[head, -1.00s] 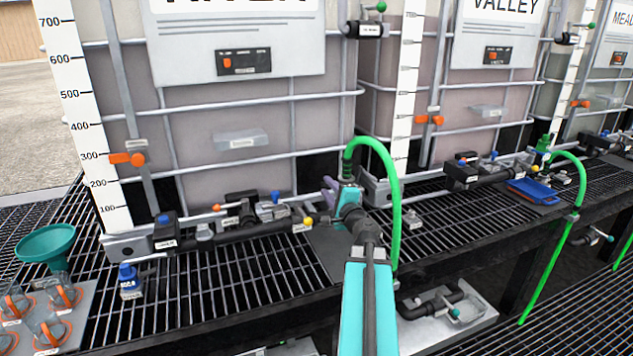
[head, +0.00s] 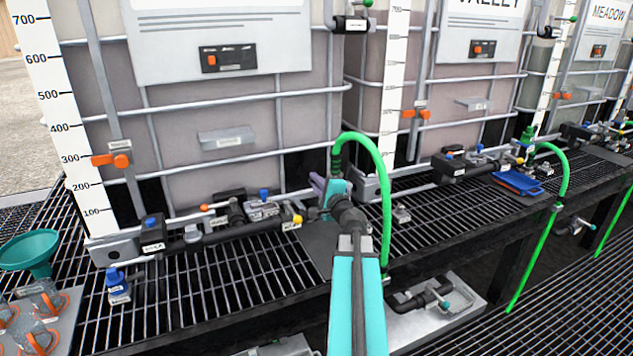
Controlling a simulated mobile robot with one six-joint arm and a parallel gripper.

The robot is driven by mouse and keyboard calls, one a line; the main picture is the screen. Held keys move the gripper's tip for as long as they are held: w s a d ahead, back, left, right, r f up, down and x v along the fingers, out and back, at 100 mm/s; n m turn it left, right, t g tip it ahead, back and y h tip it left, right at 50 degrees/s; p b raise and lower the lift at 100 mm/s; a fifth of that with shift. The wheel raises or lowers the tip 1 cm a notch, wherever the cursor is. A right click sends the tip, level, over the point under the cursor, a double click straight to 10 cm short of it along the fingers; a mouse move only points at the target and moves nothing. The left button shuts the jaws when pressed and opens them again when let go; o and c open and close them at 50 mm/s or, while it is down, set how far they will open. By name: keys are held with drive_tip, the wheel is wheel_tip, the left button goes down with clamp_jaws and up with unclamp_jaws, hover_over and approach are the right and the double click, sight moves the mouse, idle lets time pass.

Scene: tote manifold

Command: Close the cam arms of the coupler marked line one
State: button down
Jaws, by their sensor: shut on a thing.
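My gripper (head: 325,192) is at the right end of the near tank's black pipe row, just beyond the yellow-capped fitting. Its jaws are shut at the coupler end of the green hose (head: 386,190). A small purple-grey piece shows at the jaws; I cannot tell whether it is a finger or a cam arm. The coupler itself is mostly hidden by my wrist, so its cam arms and line mark cannot be read. The hose rises beside the gripper, arches over and hangs down to the right.
The black pipe row (head: 220,233) with valves lies left of my gripper on the grating (head: 220,290). A blue fitting (head: 117,284) and a teal funnel (head: 30,250) stand further left. A blue tray (head: 517,183) and a second green hose (head: 563,180) are at right.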

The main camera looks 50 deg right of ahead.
drive_tip(key=shift+a, duration=0.1)
drive_tip(key=shift+s+a+r+m, duration=0.1)
drive_tip(key=shift+m, duration=0.2)
drive_tip(key=shift+r+m+p, duration=0.25)
drive_tip(key=shift+m+p, duration=0.05)
drive_tip(key=shift+m, duration=0.35)
drive_tip(key=shift+r+m+p, duration=0.25)
drive_tip(key=shift+m+p, duration=0.05)
drive_tip(key=shift+m, duration=0.35)
drive_tip(key=m, duration=0.1)
drive_tip(key=r+m+p, duration=0.1)
drive_tip(key=m, duration=0.1)
drive_tip(key=d+m+p, duration=0.1)
drive_tip(key=shift+s+d+r+m, duration=0.1)
drive_tip(key=shift+s+r+m, duration=0.15)
drive_tip(key=shift+m, duration=0.05)
drive_tip(key=shift+s+d+r+m+p, duration=0.2)
drive_tip(key=shift+d+m+p, duration=0.15)
drive_tip(key=shift+m+p, duration=0.55)
drive_tip(key=shift+s+d+r+m+p, duration=0.15)
drive_tip(key=shift+d+m+p, duration=0.2)
drive_tip(key=shift+m, duration=0.95)
drive_tip(key=shift+w, duration=0.1)
drive_tip(key=c, duration=2)
unclamp_jaws()
drive_tip(key=shift+c, duration=0.2)
drive_tip(key=shift+o, duration=0.9)
drive_tip(key=shift+f, duration=0.1)
